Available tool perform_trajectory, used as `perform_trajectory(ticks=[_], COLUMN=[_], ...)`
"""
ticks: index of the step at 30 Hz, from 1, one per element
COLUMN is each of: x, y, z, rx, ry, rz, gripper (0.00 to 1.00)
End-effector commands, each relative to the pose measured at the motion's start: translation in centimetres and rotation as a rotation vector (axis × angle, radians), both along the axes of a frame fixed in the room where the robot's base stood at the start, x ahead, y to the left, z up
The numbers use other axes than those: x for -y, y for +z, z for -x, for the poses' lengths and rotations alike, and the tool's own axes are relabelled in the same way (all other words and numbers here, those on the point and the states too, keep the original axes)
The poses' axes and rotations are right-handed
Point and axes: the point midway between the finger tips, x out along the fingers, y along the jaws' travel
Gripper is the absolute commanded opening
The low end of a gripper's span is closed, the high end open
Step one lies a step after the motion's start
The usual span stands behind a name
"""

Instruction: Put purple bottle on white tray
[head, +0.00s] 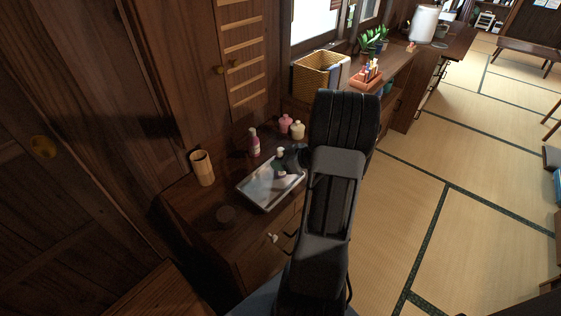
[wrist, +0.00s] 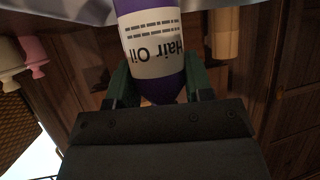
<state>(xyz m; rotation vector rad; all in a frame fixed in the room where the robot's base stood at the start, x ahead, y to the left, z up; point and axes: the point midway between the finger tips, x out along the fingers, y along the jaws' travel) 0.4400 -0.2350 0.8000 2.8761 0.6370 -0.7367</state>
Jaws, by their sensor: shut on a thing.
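The purple bottle (wrist: 152,45) has a white "Hair Oil" label and fills the middle of the wrist view, which is upside down. My gripper (wrist: 151,88) has green fingers on both sides of the bottle and is shut on it. The bottle's top is hidden behind the gripper body. In the head view my gripper (head: 282,163) is over the white tray (head: 256,198), a shallow shiny rectangle on the dark wooden cabinet. The held bottle is small and partly hidden there. I cannot tell whether its base touches the tray.
A magenta bottle (head: 254,143) stands behind the tray. A pink bottle (head: 285,124) and a cream bottle (head: 298,130) stand at the back. A wicker basket (head: 318,72) stands beyond.

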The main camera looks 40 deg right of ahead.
Motion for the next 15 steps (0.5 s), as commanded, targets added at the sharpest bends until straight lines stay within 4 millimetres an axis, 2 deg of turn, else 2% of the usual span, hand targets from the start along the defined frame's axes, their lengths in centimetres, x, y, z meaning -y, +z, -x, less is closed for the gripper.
perform_trajectory(ticks=[9, 10, 15], x=[-0.01, 0.00, 0.00], y=[-0.22, -0.23, -0.19], z=[0.01, 0.02, 0.01], rx=[0.000, 0.000, 0.000], ry=[0.000, 0.000, 0.000], rz=[0.000, 0.001, 0.001], gripper=[0.19, 0.49, 0.65])
